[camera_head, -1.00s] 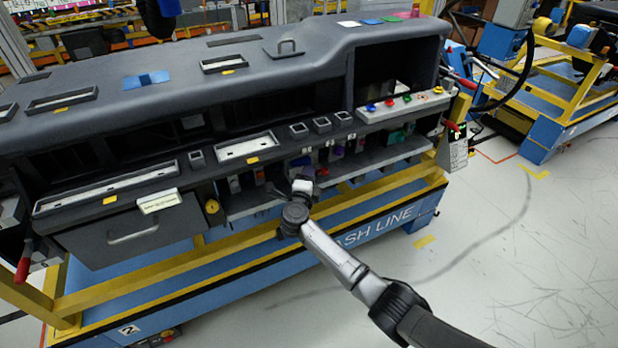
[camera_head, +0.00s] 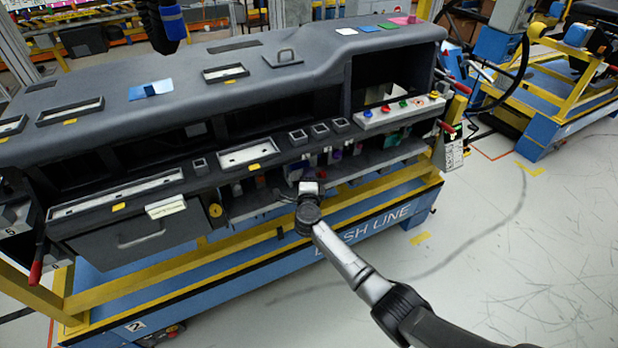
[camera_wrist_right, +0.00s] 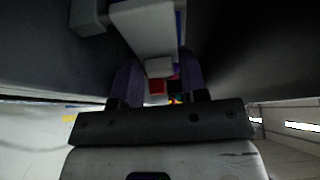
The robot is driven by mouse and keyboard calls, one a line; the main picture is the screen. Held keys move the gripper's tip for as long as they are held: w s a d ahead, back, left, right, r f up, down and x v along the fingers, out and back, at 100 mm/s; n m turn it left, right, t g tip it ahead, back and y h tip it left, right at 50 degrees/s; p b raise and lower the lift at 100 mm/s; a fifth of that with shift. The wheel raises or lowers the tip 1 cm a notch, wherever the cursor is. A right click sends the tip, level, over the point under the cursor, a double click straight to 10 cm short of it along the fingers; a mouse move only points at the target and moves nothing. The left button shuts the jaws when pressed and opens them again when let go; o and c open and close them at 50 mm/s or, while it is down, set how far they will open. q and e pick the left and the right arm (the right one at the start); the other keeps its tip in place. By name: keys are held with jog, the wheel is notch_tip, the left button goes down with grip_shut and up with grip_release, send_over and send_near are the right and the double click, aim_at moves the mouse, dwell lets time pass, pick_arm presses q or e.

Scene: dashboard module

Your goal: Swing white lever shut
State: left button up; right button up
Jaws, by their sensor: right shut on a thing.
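My right gripper (camera_head: 309,188) reaches up to the front underside of the dark dashboard module (camera_head: 230,100), near its middle. In the right wrist view, the dark fingers of my right gripper (camera_wrist_right: 158,75) stand on both sides of the lower end of a white block-like piece, which I take to be the white lever (camera_wrist_right: 145,32). The fingers are shut on it. In the head view the gripper hides most of the lever, so its angle cannot be told.
A strip of coloured buttons (camera_head: 400,110) is to the right of the gripper. A drawer (camera_head: 130,238) and a red-handled lever (camera_head: 37,268) are at the left. The yellow and blue cart (camera_head: 350,235) runs below.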

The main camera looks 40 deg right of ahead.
jog(key=o, duration=0.7)
jog(key=shift+a, duration=0.1)
jog(key=shift+s+a, duration=0.2)
jog(key=shift+s, duration=0.05)
jog(key=p+v, duration=0.4)
jog(key=v, duration=0.9)
jog(key=shift+s, duration=0.1)
